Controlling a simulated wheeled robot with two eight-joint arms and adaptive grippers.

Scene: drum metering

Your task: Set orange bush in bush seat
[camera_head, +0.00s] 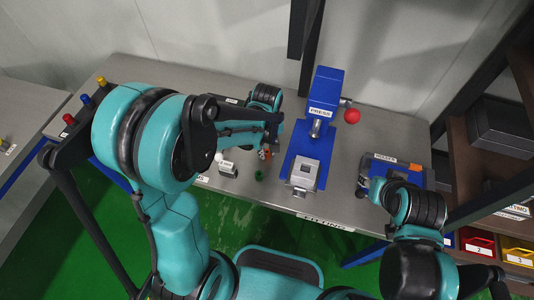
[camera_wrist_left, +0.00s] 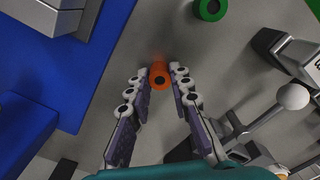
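The orange bush (camera_wrist_left: 160,79) stands on the grey bench in the left wrist view, its dark bore facing the camera. It also shows small in the head view (camera_head: 266,155). My left gripper (camera_wrist_left: 161,78) points down at the bench with a fingertip on each side of the bush. A grey block with a square opening (camera_head: 303,174) sits at the front of the blue press (camera_head: 312,146), right of the bush. It looks like the bush seat; its inside is not clear. My right gripper (camera_head: 372,186) is at the labelled blue-and-grey fixture, its fingers unclear.
A green bush (camera_head: 259,175) stands on the bench left of the press; it also shows in the left wrist view (camera_wrist_left: 211,8). A small device with a white ball lever (camera_wrist_left: 291,96) is close by. The red press knob (camera_head: 351,116) sticks out right.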

